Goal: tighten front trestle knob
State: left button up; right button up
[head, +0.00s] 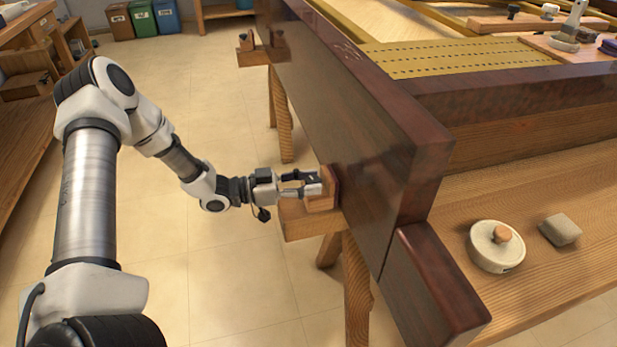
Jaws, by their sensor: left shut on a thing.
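The front trestle (310,222) is a light wooden stand whose beam end sticks out to the left of the large dark polished wood panel (350,130). A reddish wooden clamp block (330,186) stands upright on the beam against the panel. My left gripper (312,184) comes in level from the left, just above the beam, with its fingertips at this block. It is shut on the front trestle knob, which the fingers mostly hide. My right gripper is not in view.
The rear trestle (252,56) has a similar block. A wooden bench (560,200) at right bears a round cream container (495,247) and a small grey block (560,230). Recycling bins (142,18) stand far back. The tiled floor left of the trestles is clear around my arm.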

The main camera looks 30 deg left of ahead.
pick_arm(q)
jog(key=shift+w+a+m+g+h+p, duration=0.1)
jog(key=shift+m+g+h+p, duration=0.2)
jog(key=shift+m+g+h, duration=0.85)
jog(key=shift+g, duration=0.35)
jog(key=o, duration=1.1)
jog(key=shift+o, duration=0.2)
jog(key=v, duration=1.2)
